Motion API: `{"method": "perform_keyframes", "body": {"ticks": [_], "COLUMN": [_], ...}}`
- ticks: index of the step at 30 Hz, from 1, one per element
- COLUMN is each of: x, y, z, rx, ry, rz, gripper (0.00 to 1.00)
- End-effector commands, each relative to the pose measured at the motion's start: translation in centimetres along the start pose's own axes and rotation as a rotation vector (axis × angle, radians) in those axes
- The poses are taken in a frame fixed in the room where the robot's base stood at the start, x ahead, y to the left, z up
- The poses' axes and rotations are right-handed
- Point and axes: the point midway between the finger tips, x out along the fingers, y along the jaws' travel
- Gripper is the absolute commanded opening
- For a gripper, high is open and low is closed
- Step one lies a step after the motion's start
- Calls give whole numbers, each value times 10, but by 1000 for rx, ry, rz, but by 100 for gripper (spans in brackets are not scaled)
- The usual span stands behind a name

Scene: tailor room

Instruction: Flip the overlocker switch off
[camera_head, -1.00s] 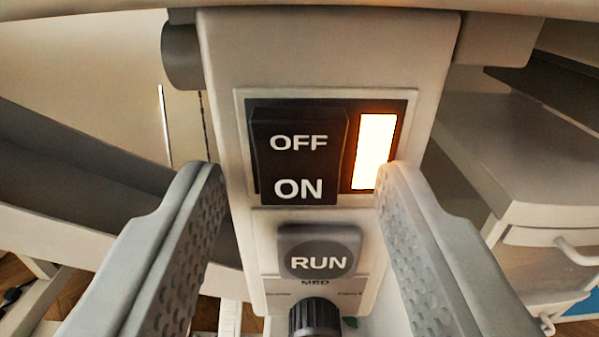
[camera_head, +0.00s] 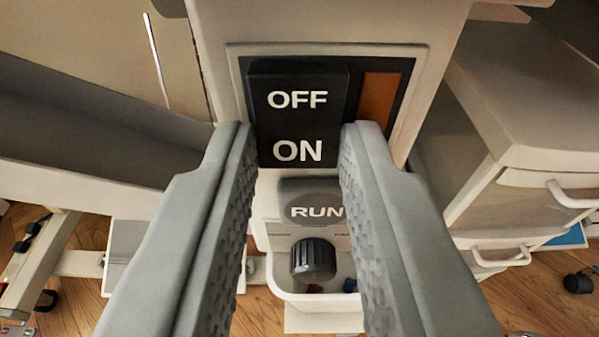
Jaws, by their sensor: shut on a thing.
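The black rocker switch (camera_head: 298,80), marked OFF above and ON below, sits in a dark recess on the front of the pale overlocker panel (camera_head: 432,40). The lamp (camera_head: 379,100) right of it is dull orange and unlit. My gripper (camera_head: 298,135) has one grey finger on each side of the switch's lower half and is shut on it. The fingertips hide the lower side edges of the switch, so the exact contact is hard to see. The RUN button (camera_head: 312,200) lies below, between the fingers and partly covered by the right one.
A black knob (camera_head: 313,258) and a pale bin (camera_head: 320,306) are lower on the machine. A white drawer cabinet (camera_head: 530,170) stands close on the right. A pale bench (camera_head: 85,165) fills the left. Wooden floor shows below.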

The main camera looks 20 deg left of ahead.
Motion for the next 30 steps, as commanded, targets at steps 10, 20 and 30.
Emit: {"method": "perform_keyframes", "body": {"ticks": [10,20,30], "x": [-1,-1,-5], "y": [0,0,0], "z": [-2,-2,-2], "rx": [-1,-1,-1], "ry": [-65,-64,-63], "rz": [3,3,3], "gripper": [1,45,45]}}
